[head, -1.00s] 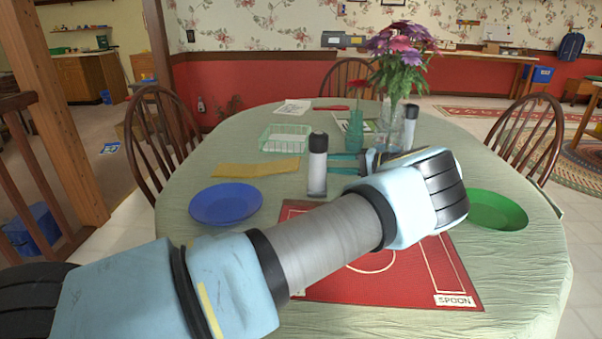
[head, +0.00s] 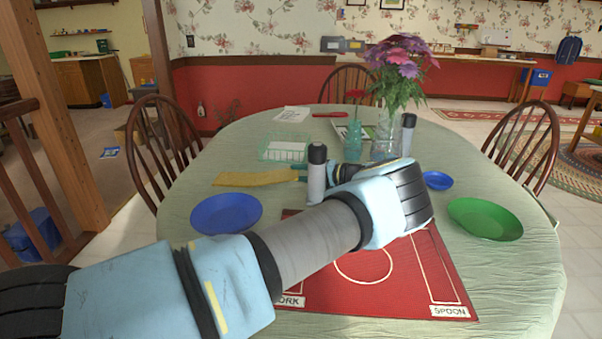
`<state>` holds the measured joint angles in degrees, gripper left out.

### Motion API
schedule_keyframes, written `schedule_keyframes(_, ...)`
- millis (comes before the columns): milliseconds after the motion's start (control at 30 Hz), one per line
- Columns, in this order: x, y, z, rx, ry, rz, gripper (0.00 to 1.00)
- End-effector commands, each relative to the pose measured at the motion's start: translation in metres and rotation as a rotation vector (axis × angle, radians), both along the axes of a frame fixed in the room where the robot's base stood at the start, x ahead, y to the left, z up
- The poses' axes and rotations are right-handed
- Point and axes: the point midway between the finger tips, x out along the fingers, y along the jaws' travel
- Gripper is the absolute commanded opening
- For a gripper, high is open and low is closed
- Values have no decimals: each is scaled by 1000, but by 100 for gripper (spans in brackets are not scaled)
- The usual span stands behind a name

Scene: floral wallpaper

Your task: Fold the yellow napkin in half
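The yellow napkin (head: 250,178) lies flat on the green tablecloth, left of the black-capped bottle, as a long strip in this low view. My gripper (head: 300,172) reaches left behind the bottle, its teal fingertips at the napkin's right end. The fingers look apart, one farther back and one nearer. The bottle hides part of them, and I cannot tell whether they touch the cloth.
The black-capped bottle (head: 316,178) stands close in front of my fingers. A green basket (head: 284,150) is behind the napkin, a blue plate (head: 226,213) in front. A red placemat (head: 400,285) lies under my arm. A vase (head: 386,146), small blue dish (head: 437,180) and green plate (head: 486,218) are to the right.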

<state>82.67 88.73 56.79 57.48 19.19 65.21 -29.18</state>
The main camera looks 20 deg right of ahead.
Motion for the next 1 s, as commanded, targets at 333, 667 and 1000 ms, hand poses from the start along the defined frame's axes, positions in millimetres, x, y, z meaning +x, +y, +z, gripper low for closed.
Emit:
schedule_keyframes(333, 0, 0, 0, 0, 0, 0, 16)
schedule_keyframes(667, 0, 0, 1, -3, 2, 0, 0)
schedule_keyframes(1000, 2, 5, 21, -115, 65, 3, 0)
